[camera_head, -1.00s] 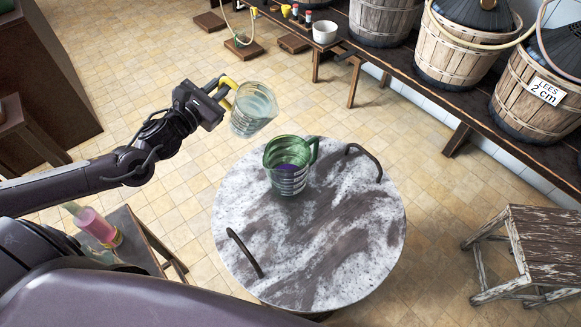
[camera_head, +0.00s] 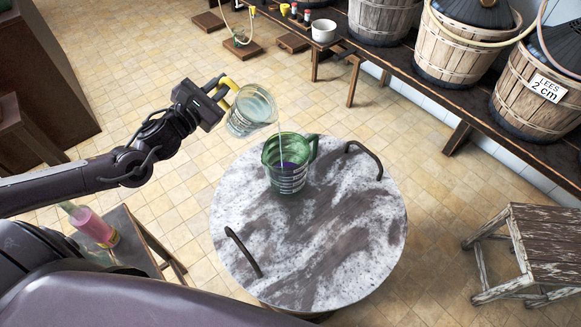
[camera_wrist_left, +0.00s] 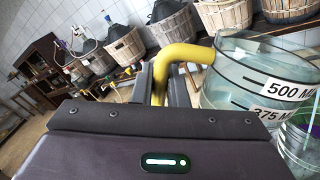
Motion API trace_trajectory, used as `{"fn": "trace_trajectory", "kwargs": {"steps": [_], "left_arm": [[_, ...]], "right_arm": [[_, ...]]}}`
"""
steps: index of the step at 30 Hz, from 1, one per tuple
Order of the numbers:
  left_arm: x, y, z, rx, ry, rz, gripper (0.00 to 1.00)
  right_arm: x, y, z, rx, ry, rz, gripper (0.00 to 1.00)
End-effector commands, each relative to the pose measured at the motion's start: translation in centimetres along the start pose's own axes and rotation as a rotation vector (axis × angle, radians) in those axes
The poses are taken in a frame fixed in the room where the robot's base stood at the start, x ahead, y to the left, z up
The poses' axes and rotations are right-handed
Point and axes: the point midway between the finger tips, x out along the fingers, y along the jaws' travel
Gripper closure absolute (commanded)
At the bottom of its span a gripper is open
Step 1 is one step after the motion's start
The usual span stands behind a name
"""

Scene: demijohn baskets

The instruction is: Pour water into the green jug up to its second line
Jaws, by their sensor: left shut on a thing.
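A clear jug (camera_head: 251,111) with a yellow handle (camera_head: 231,84) is tilted to the right above the round table. My left gripper (camera_head: 220,92) is shut on its handle. In the left wrist view the yellow handle (camera_wrist_left: 186,54) sits between the fingers, and the jug (camera_wrist_left: 256,75) shows 500 and 375 marks. A thin stream falls from its lip toward the green jug (camera_head: 289,172). The green jug stands upright on the table, apart from the clear one, with something purple low inside. Its level against its lines is too small to tell. My right gripper is out of view.
The round marbled table (camera_head: 325,245) has two dark curved handles and much bare top. A pink bottle (camera_head: 92,226) stands on a small table at the left. Demijohn baskets (camera_head: 541,92) line the back bench. A worn wooden stool (camera_head: 541,245) stands at the right.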

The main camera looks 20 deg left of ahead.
Motion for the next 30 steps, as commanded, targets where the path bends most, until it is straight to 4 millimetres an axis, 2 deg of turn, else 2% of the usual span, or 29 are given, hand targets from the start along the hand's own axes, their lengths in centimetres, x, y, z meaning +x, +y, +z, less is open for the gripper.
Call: {"fn": "trace_trajectory", "kwargs": {"steps": [30], "left_arm": [[0.07,-0.23,0.4,0.084,-0.007,0.004,1.0]], "right_arm": [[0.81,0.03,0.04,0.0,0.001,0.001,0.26]]}}
